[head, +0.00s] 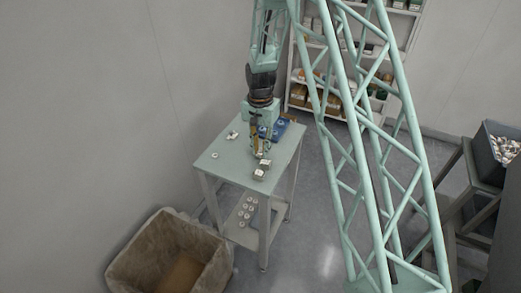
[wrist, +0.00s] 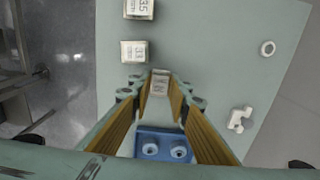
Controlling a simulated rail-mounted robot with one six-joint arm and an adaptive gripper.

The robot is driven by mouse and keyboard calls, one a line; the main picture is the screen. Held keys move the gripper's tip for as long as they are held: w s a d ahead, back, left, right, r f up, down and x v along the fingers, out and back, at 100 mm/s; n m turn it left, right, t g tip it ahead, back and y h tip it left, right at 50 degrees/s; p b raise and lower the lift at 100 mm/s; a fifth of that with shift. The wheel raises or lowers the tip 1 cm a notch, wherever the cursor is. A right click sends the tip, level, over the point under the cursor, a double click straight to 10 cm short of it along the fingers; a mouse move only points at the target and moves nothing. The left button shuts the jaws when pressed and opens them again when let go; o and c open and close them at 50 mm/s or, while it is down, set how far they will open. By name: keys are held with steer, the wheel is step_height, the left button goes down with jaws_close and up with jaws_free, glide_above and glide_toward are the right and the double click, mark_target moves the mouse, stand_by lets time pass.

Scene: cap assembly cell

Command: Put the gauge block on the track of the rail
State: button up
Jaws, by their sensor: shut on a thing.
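My gripper (wrist: 158,88) is shut on a small pale metal block with markings on its top (wrist: 159,84), which I take to be the gauge block. The block sits between the two fingertips. In the head view my gripper (head: 257,152) is low over the table, and the held block is too small to make out clearly. I cannot tell whether it touches the table top. A blue fixture (wrist: 146,133) with two white rings lies below, between the fingers; it also shows in the head view (head: 281,126). I cannot pick out the rail's track for certain.
Two similar marked blocks (wrist: 133,51) (wrist: 138,9) stand on the table (wrist: 205,50) near its edge. A white ring (wrist: 267,48) and a white bracket-like part (wrist: 240,119) lie on the other side. A large bin (head: 170,257) stands on the floor by the table.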

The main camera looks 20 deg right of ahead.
mark_target(260, 151)
steer(key=shift+f, duration=0.15)
steer(key=o, duration=1)
steer(key=shift+r, duration=0.2)
steer(key=shift+r, duration=6)
